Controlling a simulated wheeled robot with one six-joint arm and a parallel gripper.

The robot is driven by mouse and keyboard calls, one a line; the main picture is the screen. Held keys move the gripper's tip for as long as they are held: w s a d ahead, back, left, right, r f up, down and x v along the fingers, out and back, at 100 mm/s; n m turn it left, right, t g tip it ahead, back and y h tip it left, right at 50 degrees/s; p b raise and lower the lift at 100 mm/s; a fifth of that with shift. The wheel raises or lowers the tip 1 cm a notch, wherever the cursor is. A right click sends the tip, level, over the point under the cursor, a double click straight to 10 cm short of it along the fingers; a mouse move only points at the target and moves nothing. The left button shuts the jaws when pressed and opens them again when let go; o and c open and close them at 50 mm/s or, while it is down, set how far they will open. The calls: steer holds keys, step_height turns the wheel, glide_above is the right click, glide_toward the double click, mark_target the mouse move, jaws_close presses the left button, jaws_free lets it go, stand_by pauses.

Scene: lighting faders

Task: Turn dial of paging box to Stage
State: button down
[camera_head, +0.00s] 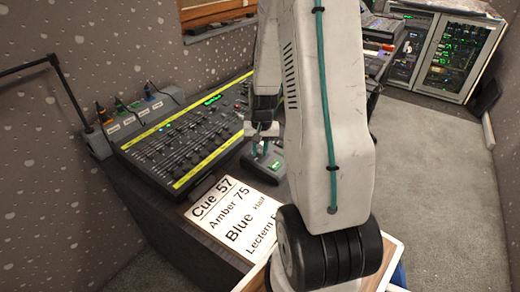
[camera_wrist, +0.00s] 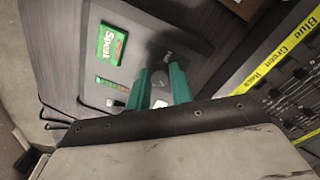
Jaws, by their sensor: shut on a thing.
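In the head view the paging box (camera_head: 270,162) sits right of the fader console, partly hidden by my arm. My gripper (camera_wrist: 160,70) has teal fingers, pointed down at the box top and shut on its dial. The dial is mostly hidden between the fingers, so its pointer and setting cannot be read. My gripper (camera_head: 263,146) is also over the box in the head view.
The fader console (camera_head: 188,140) with yellow strips lies close beside the box. A cue card (camera_head: 235,215) lies in front of it on the desk. Plugs with tags stand on a grey strip (camera_head: 130,122) at the left. Equipment racks (camera_head: 450,60) stand at the back right.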

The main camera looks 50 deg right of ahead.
steer(key=m, duration=0.5)
steer(key=shift+w+d+m, duration=0.1)
steer(key=shift+w+m, duration=0.05)
steer(key=shift+m, duration=0.15)
steer(key=m, duration=0.4)
steer(key=shift+r+m+y, duration=0.1)
steer(key=shift+m+y, duration=0.2)
steer(key=c, duration=1.3)
jaws_free()
steer(key=shift+o, duration=0.2)
steer(key=r, duration=0.7)
steer(key=shift+s+d+r, duration=0.3)
steer(key=shift+s+r, duration=0.05)
